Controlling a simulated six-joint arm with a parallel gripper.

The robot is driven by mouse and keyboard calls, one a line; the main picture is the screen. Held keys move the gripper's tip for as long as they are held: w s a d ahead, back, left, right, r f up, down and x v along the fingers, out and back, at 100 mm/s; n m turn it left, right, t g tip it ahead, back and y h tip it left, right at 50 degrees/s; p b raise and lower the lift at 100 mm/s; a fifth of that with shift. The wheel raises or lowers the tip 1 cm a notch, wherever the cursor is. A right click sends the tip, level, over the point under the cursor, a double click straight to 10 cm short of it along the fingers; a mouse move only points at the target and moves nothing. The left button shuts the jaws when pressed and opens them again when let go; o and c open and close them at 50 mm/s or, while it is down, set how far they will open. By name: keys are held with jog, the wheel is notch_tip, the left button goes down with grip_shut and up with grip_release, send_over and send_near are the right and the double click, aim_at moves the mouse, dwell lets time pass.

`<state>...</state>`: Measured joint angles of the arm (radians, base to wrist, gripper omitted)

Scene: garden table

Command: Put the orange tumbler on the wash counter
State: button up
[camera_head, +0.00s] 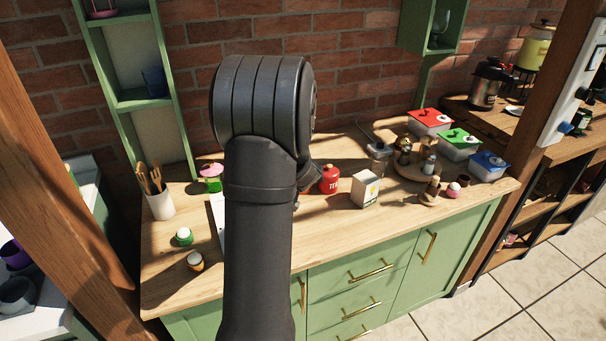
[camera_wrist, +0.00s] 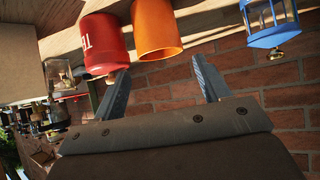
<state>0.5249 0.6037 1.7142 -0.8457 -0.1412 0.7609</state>
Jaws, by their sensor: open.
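The orange tumbler (camera_wrist: 157,30) shows in the wrist view at the top centre, on the wooden counter, which appears upside down there. My gripper (camera_wrist: 161,70) is open and empty, its two fingers pointing toward the tumbler. The tumbler lies ahead of the gap between the fingertips, and I see no contact. In the head view my arm hides the gripper and most or all of the tumbler. A pale counter (camera_head: 52,325) at the far left of the head view may be the wash counter; I cannot tell for sure.
A red canister (camera_wrist: 100,38) stands close beside the tumbler, near one finger; it also shows in the head view (camera_head: 329,181). A blue lantern (camera_wrist: 268,24) is on the other side. A carton (camera_head: 365,189), utensil pot (camera_head: 160,204) and egg cups (camera_head: 184,237) stand on the wooden counter (camera_head: 330,235).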

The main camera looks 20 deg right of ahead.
jog(key=v, duration=0.6)
jog(key=shift+d, duration=0.1)
jog(key=shift+c, duration=0.4)
jog(key=shift+s+a+f+t, duration=1.25)
jog(key=shift+s+f+t, duration=0.2)
jog(key=shift+s, duration=1.55)
jog(key=shift+h, duration=0.4)
jog(key=x, duration=1.1)
jog(key=shift+w+d+f, duration=0.2)
jog(key=shift+r+x, duration=0.2)
jog(key=shift+x, duration=2.55)
jog(key=shift+w, duration=0.1)
